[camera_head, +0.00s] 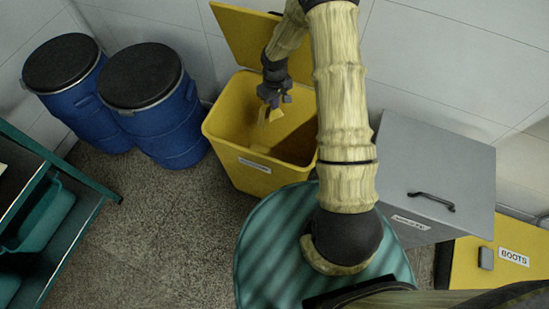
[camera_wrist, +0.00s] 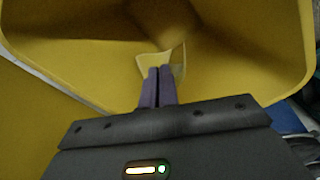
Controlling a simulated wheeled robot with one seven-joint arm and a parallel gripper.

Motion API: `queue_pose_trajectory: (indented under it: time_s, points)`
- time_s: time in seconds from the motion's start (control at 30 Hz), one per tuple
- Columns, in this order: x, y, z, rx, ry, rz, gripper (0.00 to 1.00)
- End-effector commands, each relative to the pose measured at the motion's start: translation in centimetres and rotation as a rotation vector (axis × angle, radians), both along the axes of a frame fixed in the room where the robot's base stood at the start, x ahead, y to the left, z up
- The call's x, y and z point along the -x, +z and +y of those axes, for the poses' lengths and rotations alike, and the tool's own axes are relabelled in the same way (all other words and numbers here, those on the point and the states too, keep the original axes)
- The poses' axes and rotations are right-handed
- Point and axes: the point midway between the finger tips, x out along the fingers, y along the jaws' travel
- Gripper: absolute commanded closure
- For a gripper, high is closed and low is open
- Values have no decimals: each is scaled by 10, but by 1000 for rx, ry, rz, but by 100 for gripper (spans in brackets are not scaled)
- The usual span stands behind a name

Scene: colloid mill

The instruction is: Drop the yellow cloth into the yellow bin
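The yellow bin (camera_head: 238,168) stands on the floor with its lid (camera_head: 245,32) raised against the wall. In the wrist view its inner walls (camera_wrist: 75,65) fill most of the picture. My gripper (camera_head: 273,103) points down over the bin's opening. In the wrist view its two dark fingers (camera_wrist: 157,75) are close together, with the yellow cloth (camera_wrist: 174,58) at their tips. The cloth (camera_head: 275,115) also shows in the head view as a small pale yellow piece below the fingers, inside the bin's outline. The fingers hide part of it.
Two blue drums (camera_head: 168,122) with black lids stand left of the bin. A grey lidded box (camera_head: 435,165) is at its right, with a yellow boots box (camera_head: 490,262) beyond. A teal shelf (camera_head: 75,235) is at lower left. The floor (camera_head: 150,220) between is clear.

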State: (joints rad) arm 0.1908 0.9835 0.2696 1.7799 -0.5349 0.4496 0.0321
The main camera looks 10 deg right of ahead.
Motion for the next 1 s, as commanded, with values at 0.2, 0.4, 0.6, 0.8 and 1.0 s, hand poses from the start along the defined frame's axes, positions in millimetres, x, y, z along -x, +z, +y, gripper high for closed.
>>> queue_pose_trajectory:
  time_s: [0.2,0.4,0.6,0.8,1.0]
  points:
    - [0,-32,0,-1,0,0,100]
    - [0,-44,0,0,0,0,100]
    - [0,-43,0,0,-1,0,100]
    - [0,-43,0,0,0,0,82]
    - [0,-43,0,0,0,0,73]
